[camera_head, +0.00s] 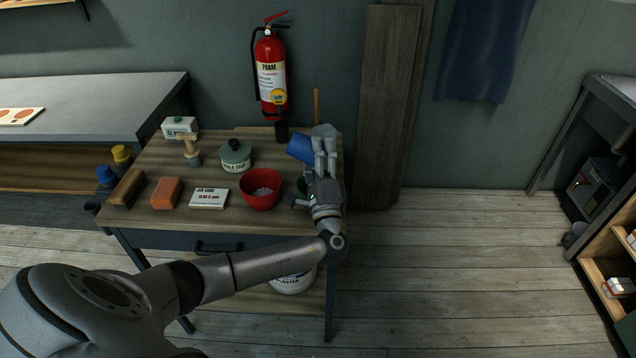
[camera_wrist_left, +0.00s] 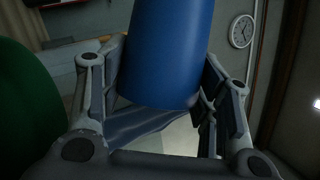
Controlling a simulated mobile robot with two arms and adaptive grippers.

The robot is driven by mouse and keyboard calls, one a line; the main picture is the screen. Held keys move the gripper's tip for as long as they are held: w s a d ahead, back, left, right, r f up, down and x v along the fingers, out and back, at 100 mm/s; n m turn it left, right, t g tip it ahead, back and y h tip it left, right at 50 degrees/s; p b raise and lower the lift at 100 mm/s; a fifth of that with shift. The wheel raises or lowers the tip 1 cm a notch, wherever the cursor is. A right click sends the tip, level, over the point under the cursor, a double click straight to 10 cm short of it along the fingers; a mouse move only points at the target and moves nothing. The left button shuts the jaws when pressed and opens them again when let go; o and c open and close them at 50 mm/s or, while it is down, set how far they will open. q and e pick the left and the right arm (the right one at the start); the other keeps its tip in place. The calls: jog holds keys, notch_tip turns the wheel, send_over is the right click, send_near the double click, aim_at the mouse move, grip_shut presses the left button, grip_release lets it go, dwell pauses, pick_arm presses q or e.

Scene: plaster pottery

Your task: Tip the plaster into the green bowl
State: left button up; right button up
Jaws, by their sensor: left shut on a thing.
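My left gripper (camera_head: 320,160) is shut on a blue cup (camera_head: 299,147) above the right end of the wooden table. The cup leans to the left in the head view. In the left wrist view the cup (camera_wrist_left: 165,50) stands between the fingers, and its inside is hidden. The green bowl (camera_head: 302,185) is mostly hidden behind my gripper in the head view. A large green curved surface (camera_wrist_left: 25,115), likely the bowl, fills the left edge of the wrist view. I cannot see any plaster falling. My right gripper is not in view.
A red bowl (camera_head: 261,200) with pale grey-white contents stands just left of my gripper. A lidded jar (camera_head: 236,158), a white box (camera_head: 209,198), an orange block (camera_head: 166,193) and a brush (camera_head: 189,149) are farther left. A fire extinguisher (camera_head: 271,75) hangs behind the table.

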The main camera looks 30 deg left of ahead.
pick_arm(q)
jog(key=shift+r+m, duration=0.2)
jog(key=shift+m, duration=0.2)
dwell(0.3)
jog(key=shift+w+d+m+t+h, duration=0.15)
jog(key=shift+m+t+h, duration=0.2)
jog(key=shift+m, duration=0.35)
jog(key=shift+s+d+m+t+h, duration=0.15)
jog(key=shift+m+t, duration=0.3)
jog(key=shift+m, duration=0.25)
dwell(1.3)
